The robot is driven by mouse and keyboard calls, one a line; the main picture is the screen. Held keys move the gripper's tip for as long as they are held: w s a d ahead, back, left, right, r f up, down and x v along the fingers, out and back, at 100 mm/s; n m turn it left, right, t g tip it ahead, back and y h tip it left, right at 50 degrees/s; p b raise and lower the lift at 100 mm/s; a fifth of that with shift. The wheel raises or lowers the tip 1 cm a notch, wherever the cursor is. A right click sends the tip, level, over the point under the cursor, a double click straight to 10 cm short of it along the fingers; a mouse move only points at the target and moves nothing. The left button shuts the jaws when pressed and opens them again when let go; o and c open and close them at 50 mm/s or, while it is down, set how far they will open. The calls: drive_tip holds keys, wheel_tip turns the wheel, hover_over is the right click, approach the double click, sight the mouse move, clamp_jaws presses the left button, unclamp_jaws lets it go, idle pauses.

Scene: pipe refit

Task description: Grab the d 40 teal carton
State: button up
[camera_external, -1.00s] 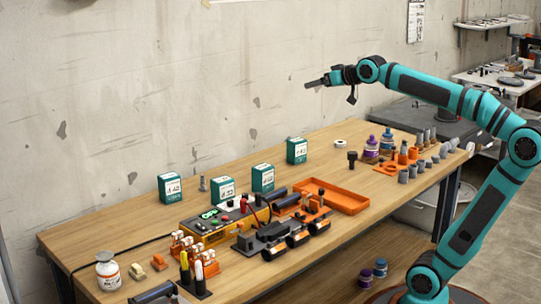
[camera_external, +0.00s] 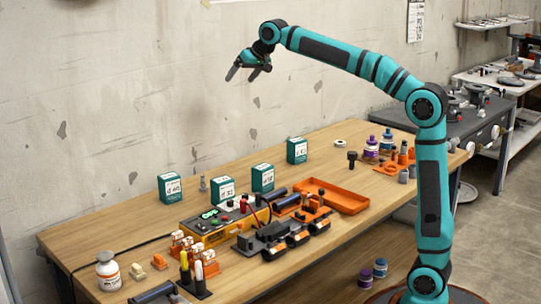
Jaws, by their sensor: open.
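Several teal cartons with white labels stand upright on the wooden workbench (camera_external: 110,222). The far-left carton (camera_external: 170,188) has a label that seems to read 40, though the print is small. Another carton (camera_external: 223,191) to its right seems to read 32. A third carton (camera_external: 262,179) and a fourth carton (camera_external: 297,151) stand farther right; their labels are hard to read. My gripper (camera_external: 243,75) is open and empty, high above the bench with its fingers pointing down and left. It is well above the cartons and touches none.
A yellow control box (camera_external: 215,222) and black clamps (camera_external: 275,240) sit in front of the cartons. An orange tray (camera_external: 333,197) lies to the right. A white bottle (camera_external: 107,270) is at the front left.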

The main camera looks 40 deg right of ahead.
drive_tip(key=w+a+f+g, duration=0.2)
drive_tip(key=w+a+f, duration=0.2)
drive_tip(key=w+a, duration=0.3)
drive_tip(key=g+h, duration=0.2)
drive_tip(key=g, duration=0.3)
hover_over(169, 176)
wheel_tip(169, 176, down, 16)
drive_tip(key=shift+m, duration=0.3)
drive_tip(key=f, duration=1.2)
drive_tip(key=shift+w+a, duration=0.15)
drive_tip(key=shift+a, duration=0.1)
drive_tip(key=shift+d+f, duration=0.15)
drive_tip(key=shift+f, duration=1.2)
drive_tip(key=shift+d+f, duration=0.15)
drive_tip(key=shift+f, duration=1.15)
drive_tip(key=c, duration=1.2)
